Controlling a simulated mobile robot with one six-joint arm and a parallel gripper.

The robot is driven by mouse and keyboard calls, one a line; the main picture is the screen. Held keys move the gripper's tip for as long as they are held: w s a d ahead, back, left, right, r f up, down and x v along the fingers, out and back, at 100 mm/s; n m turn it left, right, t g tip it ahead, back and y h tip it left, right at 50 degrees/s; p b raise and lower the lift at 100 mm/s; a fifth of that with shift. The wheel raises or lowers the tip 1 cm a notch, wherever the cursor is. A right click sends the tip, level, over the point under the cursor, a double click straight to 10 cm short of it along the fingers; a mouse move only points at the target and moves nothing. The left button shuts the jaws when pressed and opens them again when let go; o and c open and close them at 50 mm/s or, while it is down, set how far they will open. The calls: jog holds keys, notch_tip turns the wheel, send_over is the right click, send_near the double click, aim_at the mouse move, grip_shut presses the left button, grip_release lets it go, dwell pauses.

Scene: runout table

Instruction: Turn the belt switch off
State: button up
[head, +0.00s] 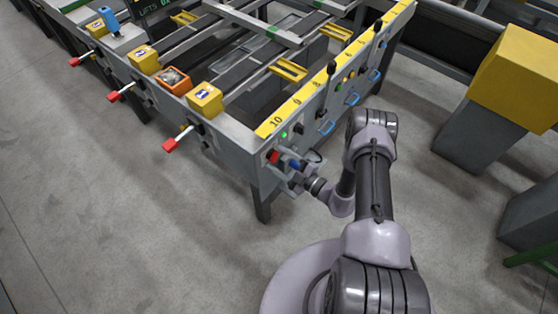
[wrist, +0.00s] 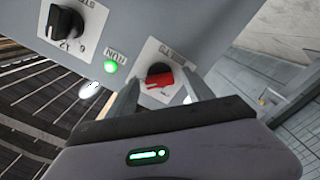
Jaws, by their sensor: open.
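The belt switch is a red handle on a dark round base (wrist: 160,80), set on a white plate whose lettering appears upside down in the wrist view. In the head view a red part (head: 273,157) shows at the end panel, near the table's corner leg. My gripper (wrist: 162,84) is open, with one finger on each side of the red handle. Whether the fingers touch the handle cannot be told. In the head view my gripper (head: 287,170) is at this panel, partly hidden by my wrist. A green lamp (wrist: 110,67) marked RUN is lit beside the switch.
A black rotary knob (wrist: 65,22) sits on the same panel near the switch. Several blue handles (head: 326,128) and black levers (head: 331,68) line the yellow-edged side. Red-tipped levers (head: 170,144) stick out at the left side. The floor in front is clear.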

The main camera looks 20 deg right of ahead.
grip_shut()
dwell(0.3)
jog(key=shift+n, duration=0.4)
jog(key=shift+n+b, duration=1.1)
jog(key=shift+n, duration=7.3)
jog(key=shift+w+n, duration=0.1)
jog(key=shift+n, duration=0.2)
